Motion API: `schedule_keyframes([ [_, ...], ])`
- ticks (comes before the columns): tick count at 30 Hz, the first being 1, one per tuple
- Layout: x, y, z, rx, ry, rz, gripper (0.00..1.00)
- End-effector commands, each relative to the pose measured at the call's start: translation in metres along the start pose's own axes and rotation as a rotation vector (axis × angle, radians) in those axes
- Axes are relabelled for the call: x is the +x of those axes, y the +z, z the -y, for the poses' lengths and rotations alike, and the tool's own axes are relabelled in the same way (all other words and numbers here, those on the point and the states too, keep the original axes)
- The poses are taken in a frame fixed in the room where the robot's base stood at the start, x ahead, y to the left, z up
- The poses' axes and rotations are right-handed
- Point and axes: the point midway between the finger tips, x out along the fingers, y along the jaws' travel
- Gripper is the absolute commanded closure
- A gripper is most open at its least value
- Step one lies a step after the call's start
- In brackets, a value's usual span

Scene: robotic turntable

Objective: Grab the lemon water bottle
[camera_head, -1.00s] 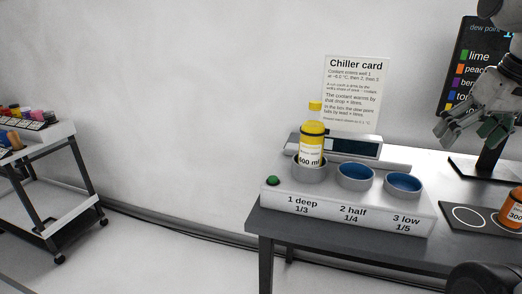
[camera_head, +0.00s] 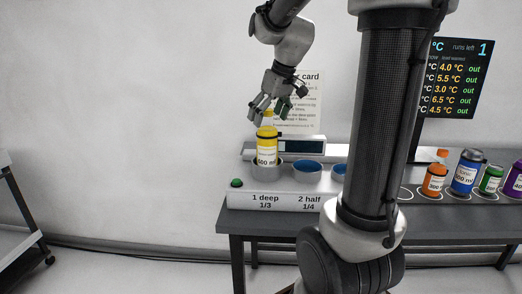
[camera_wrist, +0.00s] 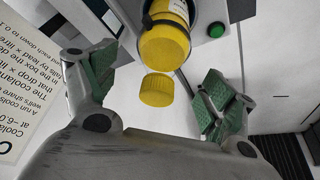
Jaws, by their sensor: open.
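The lemon water bottle (camera_head: 267,147) is yellow with a white label reading 600 ml. It stands upright in the well marked "1 deep" (camera_head: 267,172) of the white chiller block. In the wrist view the yellow cap and shoulder (camera_wrist: 160,60) show between the open green-padded fingers (camera_wrist: 155,95), with clear gaps at both sides. The bottle's lower part is hidden in the well.
The chiller's second well (camera_head: 307,172) looks empty and blue inside. A green button (camera_head: 236,183) is at its left front. Orange (camera_head: 434,180), blue (camera_head: 465,172), green (camera_head: 490,179) and purple (camera_head: 513,182) bottles stand at the right. A Chiller card (camera_head: 308,100) is on the wall behind.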

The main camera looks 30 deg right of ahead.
Motion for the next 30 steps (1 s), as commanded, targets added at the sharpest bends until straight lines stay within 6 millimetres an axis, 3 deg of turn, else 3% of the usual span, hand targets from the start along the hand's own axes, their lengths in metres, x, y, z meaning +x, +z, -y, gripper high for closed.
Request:
schedule_keyframes([
  [9,0.046,-0.001,0.001,0.001,-0.002,0.002,0.16],
  [17,0.049,-0.001,0.001,0.0,0.0,0.0,0.16],
  [30,0.049,-0.001,0.001,0.0,0.0,0.0,0.94],
])
